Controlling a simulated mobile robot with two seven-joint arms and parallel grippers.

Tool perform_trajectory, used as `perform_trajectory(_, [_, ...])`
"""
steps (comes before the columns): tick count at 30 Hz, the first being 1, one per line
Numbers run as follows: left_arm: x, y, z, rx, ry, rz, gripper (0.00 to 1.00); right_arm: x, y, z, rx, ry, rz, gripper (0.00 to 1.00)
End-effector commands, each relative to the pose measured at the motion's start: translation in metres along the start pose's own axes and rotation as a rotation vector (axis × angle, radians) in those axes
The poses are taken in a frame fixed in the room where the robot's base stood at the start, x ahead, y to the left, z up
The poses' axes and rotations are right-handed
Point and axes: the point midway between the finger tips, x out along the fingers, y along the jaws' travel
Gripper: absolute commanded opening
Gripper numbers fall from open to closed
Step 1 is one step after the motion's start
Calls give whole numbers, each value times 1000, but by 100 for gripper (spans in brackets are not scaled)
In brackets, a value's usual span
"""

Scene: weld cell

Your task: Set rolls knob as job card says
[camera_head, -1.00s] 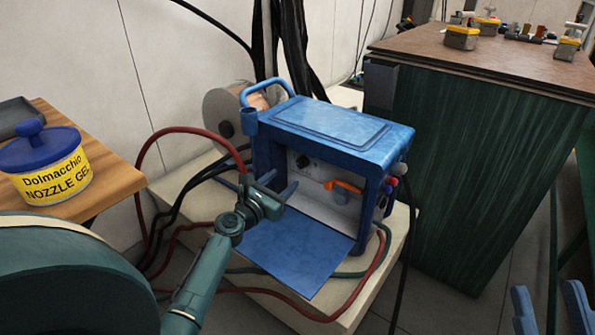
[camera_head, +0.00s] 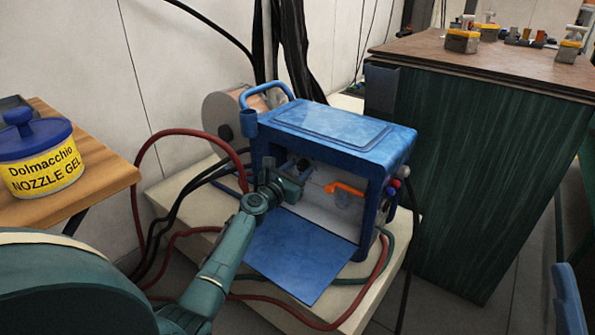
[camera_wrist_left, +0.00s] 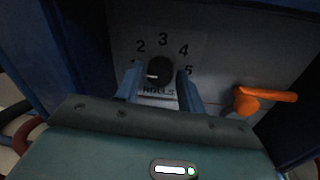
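The ROLLS knob (camera_wrist_left: 160,70) is a round black dial with a white mark on the inner panel of the blue wire feeder (camera_head: 330,130). My left gripper (camera_head: 298,170) reaches into the feeder's open side. In the left wrist view its two blue fingers (camera_wrist_left: 159,82) stand on either side of the knob, with narrow gaps visible. My right gripper shows only as a blue finger (camera_head: 567,300) at the lower right edge. No job card shows.
An orange lever (camera_wrist_left: 262,98) sits right of the knob, inside the feeder. The feeder's blue door (camera_head: 300,255) lies folded down in front. Red and black hoses (camera_head: 140,185) run at the left. A nozzle gel tub (camera_head: 40,160) stands on a wooden shelf.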

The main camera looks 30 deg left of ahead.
Motion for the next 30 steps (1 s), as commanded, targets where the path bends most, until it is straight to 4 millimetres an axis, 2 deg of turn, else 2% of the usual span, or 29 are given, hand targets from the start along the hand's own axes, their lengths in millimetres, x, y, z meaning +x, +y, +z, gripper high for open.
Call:
perform_trajectory(1, [0,0,0,0,0,0,35,0,0,0,0,0,0,36])
perform_trajectory(12, [0,0,0,0,0,0,7,0,0,0,1,-1,0,36])
perform_trajectory(23, [0,-1,-1,70,-6,1,6,0,0,0,1,-1,0,36])
perform_trajectory(30, [0,-1,-2,240,-20,3,6,0,0,0,2,-2,0,36])
